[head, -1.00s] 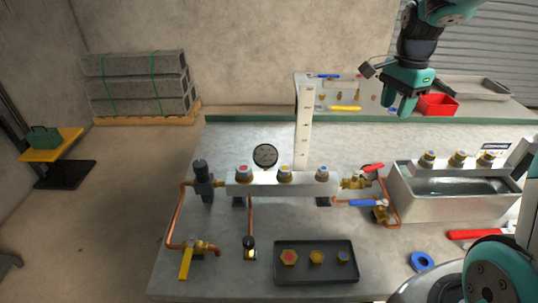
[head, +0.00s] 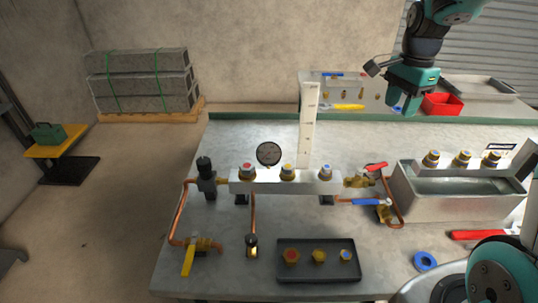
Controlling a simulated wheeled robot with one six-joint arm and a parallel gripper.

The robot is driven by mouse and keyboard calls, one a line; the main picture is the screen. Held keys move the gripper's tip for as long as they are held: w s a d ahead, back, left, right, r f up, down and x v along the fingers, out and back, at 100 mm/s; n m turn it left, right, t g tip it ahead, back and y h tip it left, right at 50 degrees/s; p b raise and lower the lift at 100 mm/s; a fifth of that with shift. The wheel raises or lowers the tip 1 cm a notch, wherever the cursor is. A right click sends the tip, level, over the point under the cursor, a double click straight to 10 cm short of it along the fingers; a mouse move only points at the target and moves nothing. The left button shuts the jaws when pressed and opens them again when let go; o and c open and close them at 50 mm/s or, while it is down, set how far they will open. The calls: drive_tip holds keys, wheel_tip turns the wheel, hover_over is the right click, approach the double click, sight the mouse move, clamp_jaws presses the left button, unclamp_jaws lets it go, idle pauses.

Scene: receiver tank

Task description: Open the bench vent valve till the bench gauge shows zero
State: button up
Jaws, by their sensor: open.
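The round dark-faced bench gauge (head: 268,154) stands behind the pale manifold block (head: 285,182); its needle is too small to read. Three lever valves show on the bench: a yellow-handled valve (head: 188,260) at the front left on copper pipe, a red-handled valve (head: 376,167) at the manifold's right end, and a blue-handled valve (head: 368,202) just below it. I cannot tell from any label which is the vent valve. My gripper (head: 402,106) is open and empty, pointing down above the back right of the bench, apart from all the valves.
A dark tray (head: 318,276) with several fittings lies in front of the manifold. A metal water tank (head: 460,205) stands to the right. A tall white scale (head: 308,125) rises behind the manifold. A red bin (head: 443,104) sits at the back. The bench's left rear is clear.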

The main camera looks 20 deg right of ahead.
sight(377, 165)
idle(0.3)
drive_tip(key=f+p, duration=0.3)
drive_tip(key=f, duration=0.5)
drive_tip(key=f+p, duration=0.3)
drive_tip(key=f, duration=0.6)
drive_tip(key=shift+a+f, duration=0.2)
drive_tip(key=shift+f, duration=0.05)
clamp_jaws()
